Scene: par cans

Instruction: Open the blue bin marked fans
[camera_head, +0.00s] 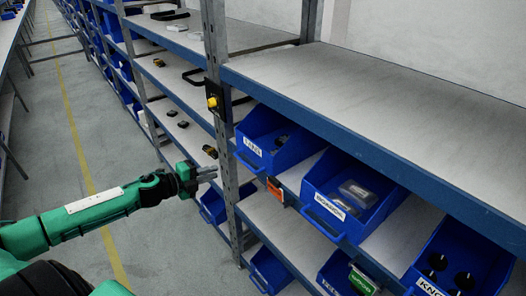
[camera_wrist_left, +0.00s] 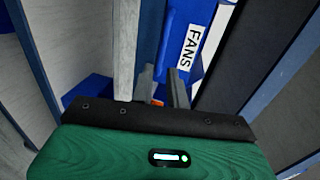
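The blue bin marked FANS (camera_head: 285,152) sits on the middle shelf just right of the metal post in the head view. Its white label faces the aisle, a blue bar handle shows below the label, and small dark items lie inside. The bin also shows in the left wrist view (camera_wrist_left: 180,45), with its label to the right beyond the fingers. My left gripper (camera_head: 210,174) is in the aisle, left of the post and the bin, apart from the handle. Its two fingers show a gap between them, with nothing held, also in the wrist view (camera_wrist_left: 163,92). My right gripper is not in view.
A metal post (camera_head: 228,185) with a yellow button box (camera_head: 213,101) stands between my left gripper and the bin. A second blue bin (camera_head: 350,205) is to the right, and an orange tag (camera_head: 275,190) hangs at the shelf edge. The aisle floor (camera_head: 105,120) is clear.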

